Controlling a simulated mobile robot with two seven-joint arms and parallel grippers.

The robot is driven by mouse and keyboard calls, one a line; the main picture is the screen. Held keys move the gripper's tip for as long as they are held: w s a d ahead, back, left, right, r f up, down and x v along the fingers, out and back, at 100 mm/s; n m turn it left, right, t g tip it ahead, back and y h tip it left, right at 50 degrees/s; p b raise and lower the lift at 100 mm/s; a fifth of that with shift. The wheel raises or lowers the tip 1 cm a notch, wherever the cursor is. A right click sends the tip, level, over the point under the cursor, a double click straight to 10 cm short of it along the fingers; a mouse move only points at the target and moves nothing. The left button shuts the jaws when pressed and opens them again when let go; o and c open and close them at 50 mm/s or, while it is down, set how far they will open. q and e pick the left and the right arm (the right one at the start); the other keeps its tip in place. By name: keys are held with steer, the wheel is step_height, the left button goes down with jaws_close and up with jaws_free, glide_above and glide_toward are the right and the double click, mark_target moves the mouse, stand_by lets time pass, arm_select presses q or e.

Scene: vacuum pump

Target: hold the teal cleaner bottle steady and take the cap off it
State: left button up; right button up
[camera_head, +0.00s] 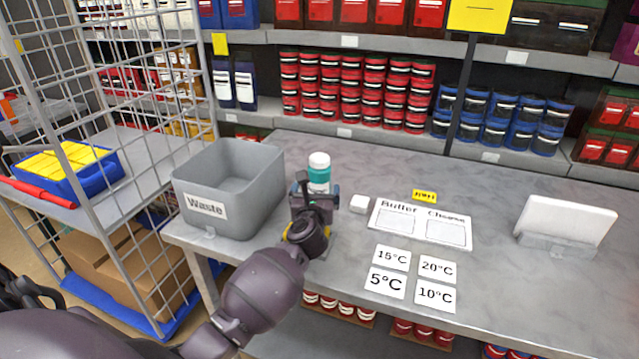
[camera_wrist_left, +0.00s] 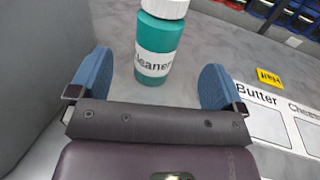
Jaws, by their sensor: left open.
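The teal cleaner bottle (camera_head: 319,173) stands upright on the grey table, just right of the waste bin. Its white cap (camera_head: 319,160) is on top. In the left wrist view the bottle (camera_wrist_left: 157,45) shows its "Cleaner" label, and its white cap (camera_wrist_left: 165,7) is cut by the top edge. My left gripper (camera_head: 316,190) is in front of the bottle. It is open, with its blue fingers (camera_wrist_left: 152,88) on either side of the bottle's line and the bottle a little beyond, apart from them. The lower bottle is hidden by the gripper in the head view. My right gripper is not in view.
A grey "Waste" bin (camera_head: 205,222) stands close on the left. A small white block (camera_head: 360,203), a Butter/Cheese board (camera_head: 420,208) and temperature cards (camera_head: 386,282) lie to the right. A white panel on a stand (camera_head: 565,222) is farther right. The back of the table is mostly clear.

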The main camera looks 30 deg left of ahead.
arm_select(q)
steer(key=shift+b+x, duration=0.55)
steer(key=shift+x, duration=3.65)
steer(key=shift+c, duration=0.4)
steer(key=c, duration=1.1)
steer(key=shift+r, duration=0.1)
step_height(320, 180, up, 10)
steer(key=p, duration=0.3)
step_height(320, 180, up, 10)
steer(key=p, duration=0.2)
glide_above(318, 177)
steer(key=w, duration=0.2)
steer(key=shift+s+a, duration=0.2)
steer(key=shift+a, duration=0.2)
